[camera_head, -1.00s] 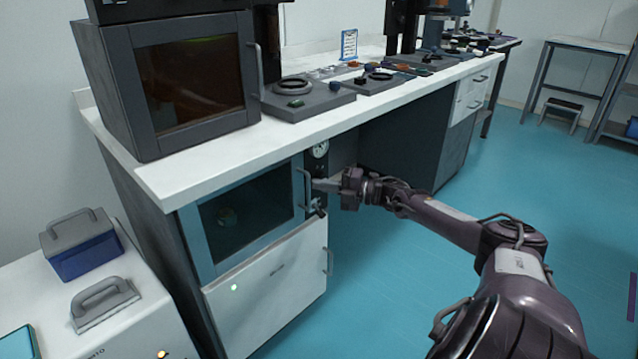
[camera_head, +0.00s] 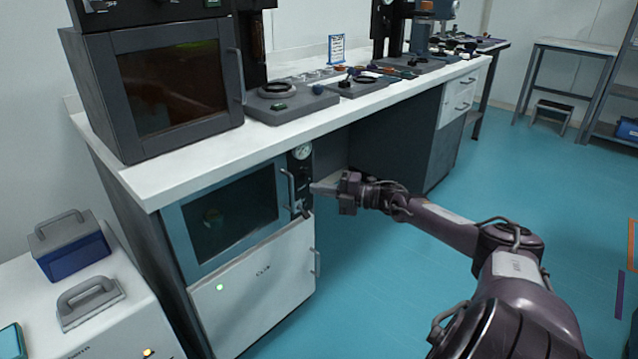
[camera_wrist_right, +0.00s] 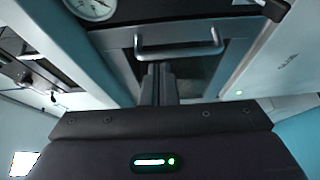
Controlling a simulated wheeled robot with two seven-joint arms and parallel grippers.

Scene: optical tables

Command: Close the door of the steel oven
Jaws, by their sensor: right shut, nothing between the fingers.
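The steel oven is built in under the bench. Its door (camera_head: 180,236) has a blue-grey frame, a dark window and an upright bar handle (camera_head: 289,190). The door looks flush with the front, though a small gap could not be told. My right gripper (camera_head: 314,188) is shut and empty, just right of the handle and apart from it in the head view. In the right wrist view its fingers (camera_wrist_right: 159,83) point at the handle (camera_wrist_right: 180,46), with dark surface behind. My left gripper is out of view.
A dial gauge (camera_head: 302,151) and dark control strip are right of the door. A white cabinet door (camera_head: 255,290) is below. A dark oven (camera_head: 180,90) stands on the white bench top (camera_head: 165,180). A blue box (camera_head: 72,250) is at left. Blue floor is open at right.

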